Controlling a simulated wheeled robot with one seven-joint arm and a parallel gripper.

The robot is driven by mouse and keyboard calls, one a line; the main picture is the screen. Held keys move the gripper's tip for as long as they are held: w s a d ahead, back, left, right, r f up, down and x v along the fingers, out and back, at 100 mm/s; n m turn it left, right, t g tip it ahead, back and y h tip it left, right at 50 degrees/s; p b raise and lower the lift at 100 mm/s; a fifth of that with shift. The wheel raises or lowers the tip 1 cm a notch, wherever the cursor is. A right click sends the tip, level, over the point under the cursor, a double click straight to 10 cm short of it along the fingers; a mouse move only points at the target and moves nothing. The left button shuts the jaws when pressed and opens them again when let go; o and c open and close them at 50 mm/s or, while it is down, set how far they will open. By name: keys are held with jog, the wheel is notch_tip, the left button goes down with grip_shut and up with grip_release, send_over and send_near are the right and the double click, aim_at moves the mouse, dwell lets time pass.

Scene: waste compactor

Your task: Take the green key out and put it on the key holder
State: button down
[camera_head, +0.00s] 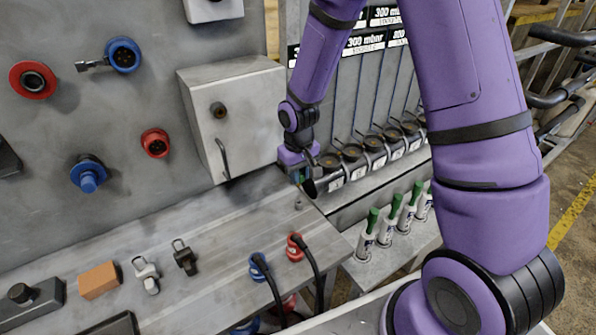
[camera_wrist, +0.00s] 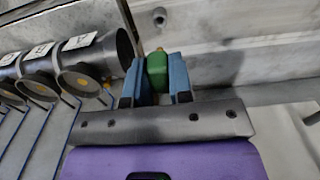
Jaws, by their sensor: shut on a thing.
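My gripper (camera_head: 302,178) is low beside the near end of the pipe row, right of the grey wall box. In the wrist view, its blue-padded fingers (camera_wrist: 157,78) are shut on the green key (camera_wrist: 156,68). A small brass-coloured tip shows just past the key's green body. In the head view the key is mostly hidden by the gripper. I cannot tell whether the key touches anything beyond the fingers. I cannot pick out the key holder with certainty. A small round peg (camera_wrist: 159,15) stands ahead of the key in the wrist view.
Dark pipe ends (camera_head: 375,160) with labels and round caps lie close beside my gripper. The grey box (camera_head: 235,115) juts from the panel. Green-topped white bottles (camera_head: 388,225) stand at right. Two padlocks (camera_head: 185,257) and an orange block (camera_head: 98,280) lie on the shelf.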

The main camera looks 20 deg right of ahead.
send_over(298, 207)
jog(key=shift+w+d+f, duration=0.1)
jog(key=shift+w+f, duration=0.05)
jog(key=shift+f, duration=0.7)
jog(key=shift+w+d+f, duration=0.1)
jog(key=shift+w+f, duration=0.05)
jog(key=shift+f, duration=0.65)
jog(key=shift+w+d+f, duration=0.1)
jog(key=shift+w+f, duration=0.05)
jog(key=shift+f, duration=0.7)
jog(key=shift+f, duration=1.7)
dwell(0.6)
jog(key=c, duration=0.9)
grip_release()
jog(key=shift+c, duration=0.2)
jog(key=shift+c, duration=0.4)
jog(key=shift+r, duration=3.5)
